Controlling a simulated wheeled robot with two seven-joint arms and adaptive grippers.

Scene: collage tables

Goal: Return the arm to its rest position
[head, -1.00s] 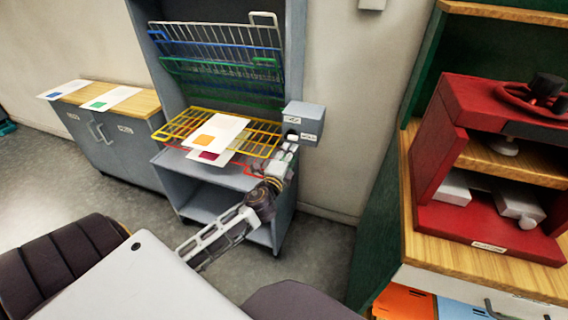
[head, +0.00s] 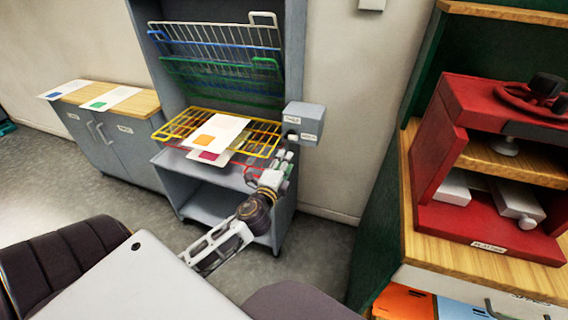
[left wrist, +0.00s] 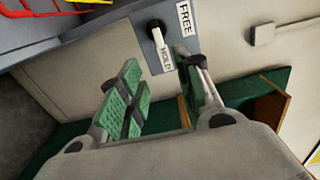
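My left arm reaches in from the bottom of the head view. My left gripper (head: 286,160) hangs just below a grey box (head: 304,117) on the drying rack's right side. In the left wrist view my left gripper (left wrist: 164,88) shows two green-padded fingers standing apart, with nothing between them. Beyond them is the grey box (left wrist: 150,40), with FREE and HOLD labels and a small lever (left wrist: 161,47) with a black pivot, pointing toward HOLD. The fingers look clear of the lever. My right gripper is not in view.
The rack (head: 215,65) has white, blue and green shelves raised and a yellow shelf (head: 185,121) lowered, with printed sheets (head: 219,130) there. A cabinet (head: 112,138) with two sheets stands left. A red press (head: 425,130) stands on a wooden counter right. Floor shows between them.

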